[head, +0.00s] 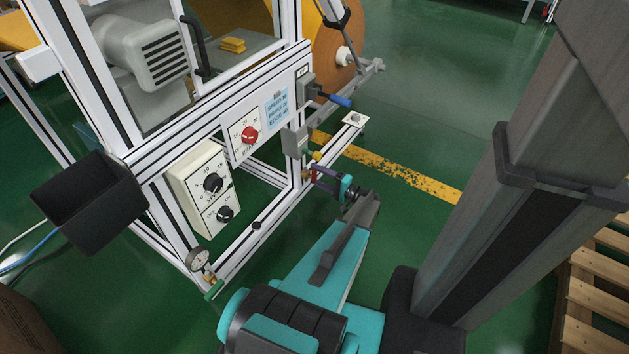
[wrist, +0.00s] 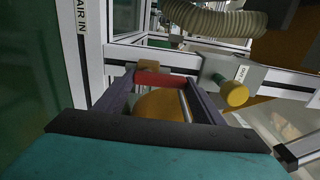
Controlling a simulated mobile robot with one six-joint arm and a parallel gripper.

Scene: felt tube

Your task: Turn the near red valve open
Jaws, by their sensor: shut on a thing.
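The red valve handle (wrist: 160,79) lies crosswise between the fingertips of my gripper (wrist: 162,84) in the wrist view. A brass-coloured fitting (wrist: 160,65) sits just beyond it. In the head view my gripper (head: 318,176) reaches the lower right corner of the white frame, and a bit of the red handle (head: 313,174) shows at its tips. The gripper is shut on the handle. The fingers hide part of the handle in the head view, and I cannot tell how far it is turned.
A yellow knob (wrist: 235,93) on a grey box is close right of my fingers. An "AIR IN" label (wrist: 82,17) marks the post at left. A pressure gauge (head: 199,259) and green handle (head: 214,290) are at the frame's near corner.

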